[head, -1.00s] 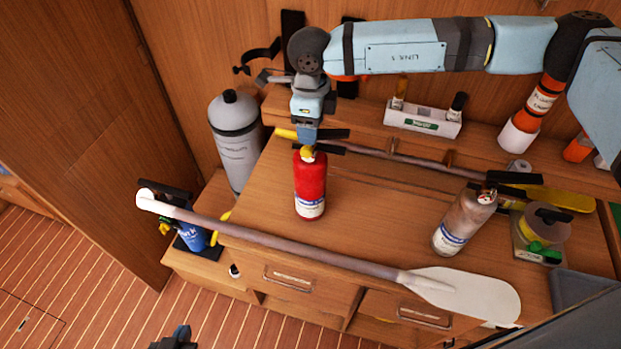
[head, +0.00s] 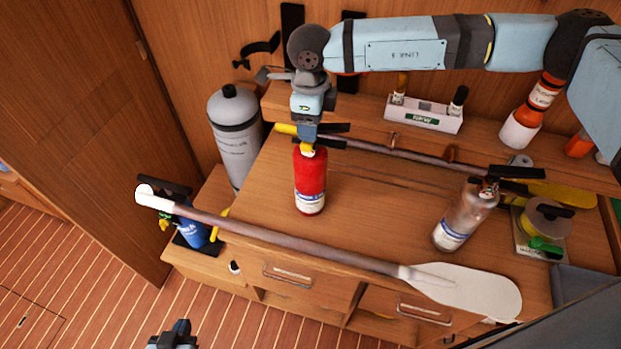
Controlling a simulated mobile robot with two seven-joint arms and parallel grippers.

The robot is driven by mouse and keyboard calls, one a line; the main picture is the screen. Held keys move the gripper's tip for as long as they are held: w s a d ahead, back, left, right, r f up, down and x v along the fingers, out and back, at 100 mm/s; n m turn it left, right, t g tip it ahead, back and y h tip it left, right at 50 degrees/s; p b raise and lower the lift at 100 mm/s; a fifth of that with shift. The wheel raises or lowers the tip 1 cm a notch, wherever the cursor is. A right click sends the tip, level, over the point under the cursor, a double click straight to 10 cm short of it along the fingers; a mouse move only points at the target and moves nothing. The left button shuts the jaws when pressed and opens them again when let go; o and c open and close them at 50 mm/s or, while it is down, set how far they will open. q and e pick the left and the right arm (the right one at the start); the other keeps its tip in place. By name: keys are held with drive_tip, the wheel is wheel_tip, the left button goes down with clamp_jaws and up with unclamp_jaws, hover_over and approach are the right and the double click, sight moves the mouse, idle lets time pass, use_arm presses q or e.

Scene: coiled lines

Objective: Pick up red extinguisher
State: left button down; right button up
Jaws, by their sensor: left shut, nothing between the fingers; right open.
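The red extinguisher (head: 310,182) stands upright on the wooden bench top, with a white label low on its body and a yellow part at its neck. My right gripper (head: 308,144) points down from above at its top. It is open, and its fingers overlap the head of the extinguisher in the picture. I cannot tell whether they touch it. My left gripper (head: 173,338) is shut and empty at the bottom edge, low in front of the bench, and mostly cut off by the frame.
An oar (head: 300,244) lies across the bench's front. A grey-silver extinguisher (head: 463,219) stands to the right, a blue one (head: 194,232) lower left. A grey cylinder (head: 236,142) stands behind left. A white tray (head: 425,117) sits on the back ledge. Bench room is clear between the red and silver extinguishers.

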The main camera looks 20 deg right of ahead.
drive_tip(key=shift+c, duration=0.4)
clamp_jaws()
drive_tip(key=shift+s+f, duration=0.15)
idle(0.7)
drive_tip(key=shift+r, duration=0.2)
